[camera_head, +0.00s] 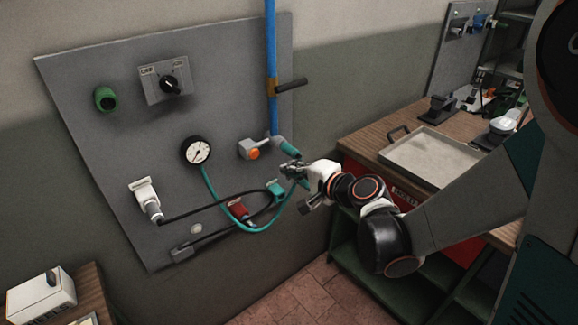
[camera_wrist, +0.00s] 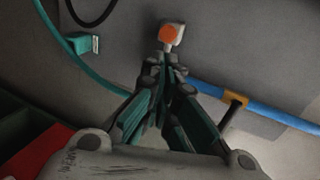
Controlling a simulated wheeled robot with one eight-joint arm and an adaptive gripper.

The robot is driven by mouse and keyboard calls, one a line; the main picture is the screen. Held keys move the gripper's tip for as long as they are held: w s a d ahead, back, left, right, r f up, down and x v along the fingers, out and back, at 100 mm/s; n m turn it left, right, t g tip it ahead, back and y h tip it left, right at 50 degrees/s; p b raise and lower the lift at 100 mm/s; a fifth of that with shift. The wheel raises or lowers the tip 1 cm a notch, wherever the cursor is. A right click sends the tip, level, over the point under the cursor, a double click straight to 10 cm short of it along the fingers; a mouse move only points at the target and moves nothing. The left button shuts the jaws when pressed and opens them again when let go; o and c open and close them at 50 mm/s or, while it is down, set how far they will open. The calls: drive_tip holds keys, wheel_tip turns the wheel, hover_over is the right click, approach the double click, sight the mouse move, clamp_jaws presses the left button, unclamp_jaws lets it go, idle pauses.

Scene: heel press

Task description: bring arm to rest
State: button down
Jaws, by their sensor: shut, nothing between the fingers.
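My gripper (camera_head: 290,170) is at the end of my outstretched arm, close in front of the lower right part of the grey wall panel (camera_head: 110,75). In the wrist view my gripper (camera_wrist: 163,72) has its fingertips together with nothing between them. Beyond the tips is a grey fitting with an orange button (camera_wrist: 167,35). The same orange button (camera_head: 254,154) shows in the head view, left of the gripper. I cannot tell whether the gripper touches the teal hose (camera_head: 210,190) near it.
A blue pipe (camera_head: 270,60) with a dark lever (camera_head: 291,85) runs down the panel. A gauge (camera_head: 197,152), a black cable and a red connector (camera_head: 238,209) are left of the gripper. A wooden bench with a metal tray (camera_head: 432,158) stands right. Open floor (camera_head: 300,295) lies below.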

idle(0.6)
drive_tip(key=s+d+r+n+g+h, duration=0.1)
drive_tip(key=s+d+n+g+h, duration=0.1)
drive_tip(key=s+d+n+h, duration=0.2)
drive_tip(key=s+d+r+n+g+h, duration=0.2)
drive_tip(key=s+d+n, duration=0.5)
drive_tip(key=s, duration=1.3)
drive_tip(key=d+g+h, duration=0.1)
drive_tip(key=d+h, duration=0.1)
drive_tip(key=shift+s+d+r, duration=0.15)
drive_tip(key=shift+d+r, duration=0.05)
drive_tip(key=shift+d, duration=0.2)
